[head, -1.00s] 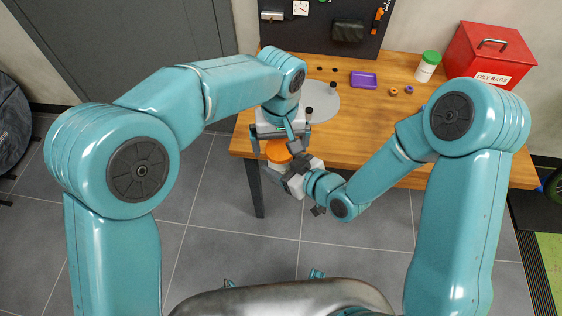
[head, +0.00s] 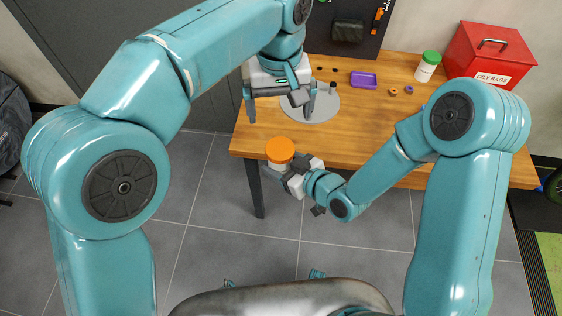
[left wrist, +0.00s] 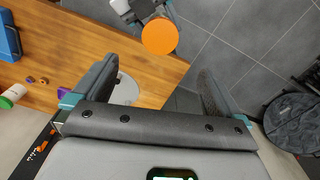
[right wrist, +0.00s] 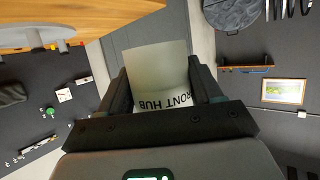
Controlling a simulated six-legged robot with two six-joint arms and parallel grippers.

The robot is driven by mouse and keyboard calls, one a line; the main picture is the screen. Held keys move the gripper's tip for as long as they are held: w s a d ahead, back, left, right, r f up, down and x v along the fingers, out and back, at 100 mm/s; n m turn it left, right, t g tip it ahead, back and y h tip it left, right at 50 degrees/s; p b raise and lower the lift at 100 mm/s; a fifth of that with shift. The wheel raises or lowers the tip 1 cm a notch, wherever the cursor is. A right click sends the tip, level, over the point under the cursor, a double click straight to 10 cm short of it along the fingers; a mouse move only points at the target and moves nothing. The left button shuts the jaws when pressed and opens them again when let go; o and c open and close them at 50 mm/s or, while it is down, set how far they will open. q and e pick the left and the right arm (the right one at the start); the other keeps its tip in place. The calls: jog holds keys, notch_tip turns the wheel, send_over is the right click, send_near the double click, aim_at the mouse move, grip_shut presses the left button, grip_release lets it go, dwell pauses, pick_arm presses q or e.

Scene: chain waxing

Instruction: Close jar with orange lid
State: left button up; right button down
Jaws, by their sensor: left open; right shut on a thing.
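My right gripper (head: 284,176) is shut on a white jar, held beyond the table's front edge. In the right wrist view the jar (right wrist: 158,65) is between the fingers, with a label reading "FRONT HUB". The orange lid (head: 280,149) sits on top of the jar; whether it is tight I cannot tell. My left gripper (head: 281,114) is open and empty, above and apart from the lid, fingers pointing down. In the left wrist view the lid (left wrist: 160,36) is a round orange disc beyond the open fingers (left wrist: 155,72).
The wooden table (head: 350,140) bears a grey round plate (head: 322,108), a purple tray (head: 363,80), small rings, a green-capped jar (head: 428,67) and a red oily rags box (head: 490,58). The dark pegboard stands behind. Open floor lies in front of the table.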

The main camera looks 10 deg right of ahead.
pick_arm(q)
jog(key=s+a+f+m+g, duration=0.1)
jog(key=s+a+f+m, duration=0.2)
jog(key=a, duration=0.4)
jog(key=s+a+f+n+h, duration=0.1)
jog(key=s+a+f+h, duration=0.1)
jog(key=f, duration=0.9)
jog(key=s+a+f+n+h, duration=0.1)
jog(key=a+f, duration=0.1)
jog(key=f, duration=0.9)
jog(key=s+a+f+n+t+h, duration=0.1)
jog(key=s+a+f, duration=0.4)
jog(key=s+f, duration=0.7)
jog(key=shift+s+f+n, duration=0.2)
jog(key=shift+s+n, duration=0.1)
jog(key=shift+n, duration=0.6)
